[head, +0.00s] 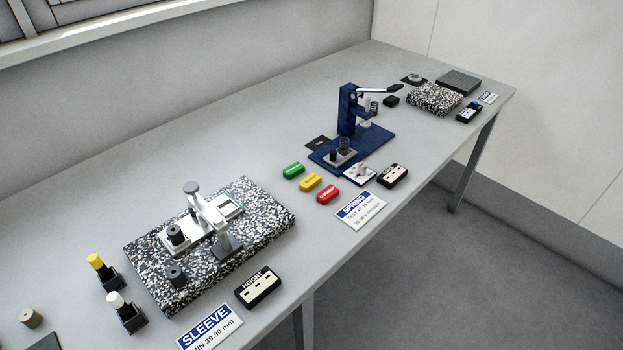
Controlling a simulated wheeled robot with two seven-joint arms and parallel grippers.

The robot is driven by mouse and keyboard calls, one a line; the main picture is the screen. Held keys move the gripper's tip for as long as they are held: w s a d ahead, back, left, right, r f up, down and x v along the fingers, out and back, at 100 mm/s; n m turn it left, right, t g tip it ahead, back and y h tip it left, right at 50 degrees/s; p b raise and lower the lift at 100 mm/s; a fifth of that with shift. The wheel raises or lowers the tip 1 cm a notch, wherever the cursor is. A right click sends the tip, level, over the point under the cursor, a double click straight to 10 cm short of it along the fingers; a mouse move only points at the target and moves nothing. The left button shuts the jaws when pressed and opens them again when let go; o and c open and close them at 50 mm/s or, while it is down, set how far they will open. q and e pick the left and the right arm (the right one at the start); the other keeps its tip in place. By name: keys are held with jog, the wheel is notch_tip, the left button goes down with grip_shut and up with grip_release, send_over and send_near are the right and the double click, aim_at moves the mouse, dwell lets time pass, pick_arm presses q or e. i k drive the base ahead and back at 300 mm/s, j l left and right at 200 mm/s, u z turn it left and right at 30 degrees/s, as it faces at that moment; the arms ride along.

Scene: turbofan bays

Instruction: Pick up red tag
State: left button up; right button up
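The red tag (328,195) lies flat on the grey bench, at the near end of a row of three tags. The yellow tag (311,182) and the green tag (293,170) lie behind it to the left. A white sign marked SPRING (361,210) lies just to its right and nearer the bench's front edge. Neither of my grippers shows in the head view.
A blue lever press (350,130) stands behind the tags. A speckled slab with a height gauge (210,240) lies to the left. A black HEIGHT box (257,287), a SLEEVE sign (209,332) and another speckled slab (434,98) are on the bench (230,130).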

aim_at(330, 193)
jog(key=l+u, duration=0.1)
jog(key=u, duration=0.4)
jog(key=i+l+u, duration=0.1)
jog(key=u, duration=0.35)
jog(key=l+u, duration=0.45)
jog(key=l, duration=0.35)
jog(key=l+u, duration=0.5)
jog(key=l, duration=0.3)
jog(key=k+l, duration=0.1)
jog(key=l, duration=1.05)
jog(key=k+l+u, duration=0.1)
jog(key=l, duration=0.45)
jog(key=k, duration=0.05)
